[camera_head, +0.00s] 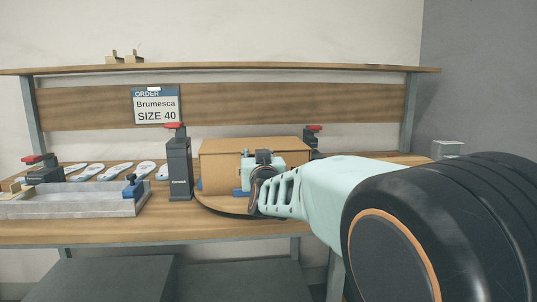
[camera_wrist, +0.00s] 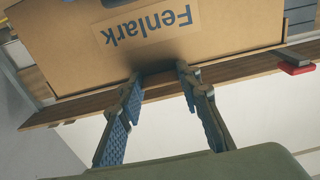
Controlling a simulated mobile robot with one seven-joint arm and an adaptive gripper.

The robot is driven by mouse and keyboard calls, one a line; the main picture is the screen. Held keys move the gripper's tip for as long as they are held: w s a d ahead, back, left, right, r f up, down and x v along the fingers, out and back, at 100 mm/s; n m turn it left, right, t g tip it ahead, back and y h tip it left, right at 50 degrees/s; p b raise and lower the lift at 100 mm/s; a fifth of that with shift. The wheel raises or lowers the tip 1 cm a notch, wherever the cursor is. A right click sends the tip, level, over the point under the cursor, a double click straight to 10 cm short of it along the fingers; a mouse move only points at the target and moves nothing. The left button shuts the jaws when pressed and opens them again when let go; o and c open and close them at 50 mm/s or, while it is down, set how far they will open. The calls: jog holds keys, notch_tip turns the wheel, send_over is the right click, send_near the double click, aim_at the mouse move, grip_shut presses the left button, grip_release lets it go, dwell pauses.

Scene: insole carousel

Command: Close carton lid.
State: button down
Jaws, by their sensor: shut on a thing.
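The brown carton (camera_head: 225,160) stands on a round wooden turntable (camera_head: 225,207) on the bench. In the wrist view, a carton panel (camera_wrist: 75,55) with an upside-down "Fenlark" label (camera_wrist: 148,25) fills the upper part. My gripper (camera_head: 258,172) is in front of the carton in the head view and hides part of its front. The exact lid angle is hard to tell.
A dark post (camera_head: 179,165) with a red top stands left of the carton. A grey tray (camera_head: 75,205) and several insoles (camera_head: 117,171) lie farther left. A shelf (camera_head: 230,68) and an order sign (camera_head: 155,106) reading "Brumesca SIZE 40" are behind.

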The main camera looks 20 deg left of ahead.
jog(key=shift+f+g, duration=0.3)
jog(key=shift+f, duration=0.75)
jog(key=c, duration=1.7)
grip_release()
jog(key=shift+c, duration=0.2)
jog(key=shift+o, duration=1.4)
jog(key=shift+w+a+f, duration=0.15)
jog(key=shift+o, duration=0.3)
jog(key=shift+r, duration=0.35)
jog(key=v, duration=1.2)
